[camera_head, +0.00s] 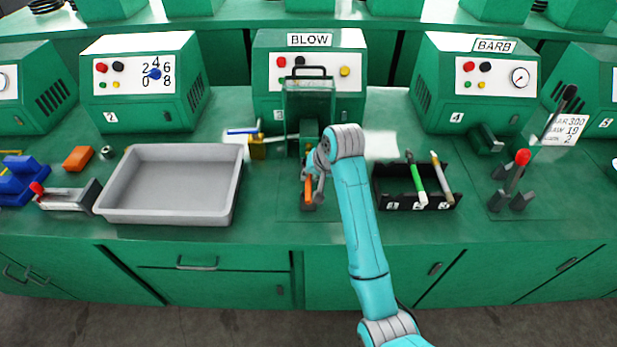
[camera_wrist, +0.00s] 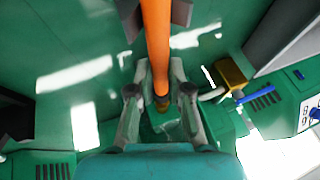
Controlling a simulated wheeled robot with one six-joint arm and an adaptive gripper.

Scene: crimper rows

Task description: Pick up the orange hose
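The orange hose (camera_head: 308,190) stands near the front middle of the bench, its lower end at a small dark holder. In the wrist view the hose (camera_wrist: 157,35) runs from the top edge down to a brass-coloured end between my fingers. My gripper (camera_head: 316,168) is at the hose, below the BLOW machine. My wrist hides part of the hose in the head view.
A grey tray (camera_head: 172,213) stands left. A black rack (camera_head: 404,206) with a green and a pale tool stands right. The BLOW machine (camera_head: 268,95) with its clear guard is behind. A brass valve with a blue lever (camera_head: 257,150) lies left of the guard.

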